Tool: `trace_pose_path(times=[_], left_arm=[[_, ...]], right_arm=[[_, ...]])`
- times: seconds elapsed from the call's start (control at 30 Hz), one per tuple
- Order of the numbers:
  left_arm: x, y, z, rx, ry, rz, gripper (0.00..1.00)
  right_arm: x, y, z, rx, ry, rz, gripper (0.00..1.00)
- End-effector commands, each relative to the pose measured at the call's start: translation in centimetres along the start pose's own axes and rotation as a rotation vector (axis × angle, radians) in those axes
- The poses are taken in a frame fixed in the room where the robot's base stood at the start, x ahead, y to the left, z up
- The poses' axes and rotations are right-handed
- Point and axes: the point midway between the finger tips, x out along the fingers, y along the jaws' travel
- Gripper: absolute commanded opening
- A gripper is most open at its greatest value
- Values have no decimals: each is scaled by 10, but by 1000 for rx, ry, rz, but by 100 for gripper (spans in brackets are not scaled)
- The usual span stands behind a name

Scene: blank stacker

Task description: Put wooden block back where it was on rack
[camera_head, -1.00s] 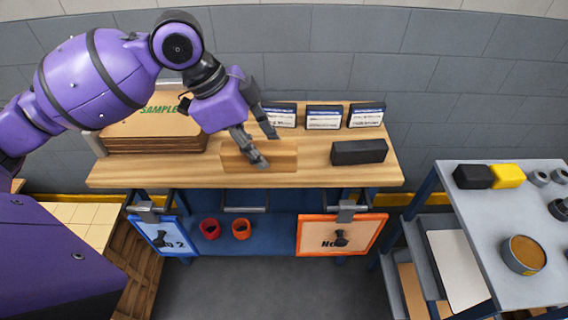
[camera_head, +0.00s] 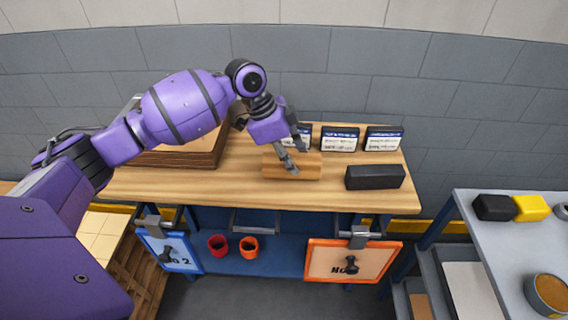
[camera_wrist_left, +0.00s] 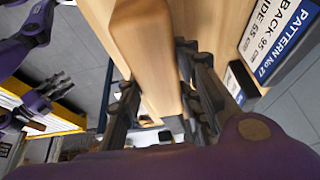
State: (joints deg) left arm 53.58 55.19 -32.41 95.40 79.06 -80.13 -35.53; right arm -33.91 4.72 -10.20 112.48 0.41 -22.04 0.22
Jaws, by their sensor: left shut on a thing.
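The wooden block (camera_head: 308,170) is a light brown bar at the worktop's middle, in front of the label cards. My left gripper (camera_head: 290,162) is shut on it from above. In the left wrist view, the wooden block (camera_wrist_left: 148,45) lies between the fingers of my left gripper (camera_wrist_left: 155,120). I cannot tell whether its underside touches the worktop (camera_head: 225,187). The back of the block is partly hidden by the gripper. My right gripper (camera_wrist_left: 48,98) shows small at the left of the wrist view; its opening is unclear.
A black block (camera_head: 375,177) lies right of the wooden block. Several label cards (camera_head: 340,138) stand behind. Brown stacked boards (camera_head: 178,158) lie left. Red and orange cups (camera_head: 249,246) are on the blue lower shelf. A grey side table (camera_head: 505,240) stands right.

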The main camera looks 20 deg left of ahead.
Motion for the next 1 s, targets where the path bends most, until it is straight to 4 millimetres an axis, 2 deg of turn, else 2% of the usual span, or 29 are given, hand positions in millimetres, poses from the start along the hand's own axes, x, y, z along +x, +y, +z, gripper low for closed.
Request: trace_pose_path(times=[0.1,0.17,0.53,0.57,0.7,1.0], left_arm=[[18,2,8,0,-1,4,0],[22,1,10,0,-1,2,0],[26,2,12,0,-1,2,0],[27,2,13,0,-2,3,34],[26,2,12,0,-2,3,51],[26,2,12,0,-2,2,51]], right_arm=[[0,2,0,-4,-1,1,40],[0,3,1,-7,-1,1,40],[0,4,4,-11,-7,2,40],[0,4,5,-11,-8,2,40],[0,3,7,-7,-11,2,40],[0,0,6,5,-9,2,40]])
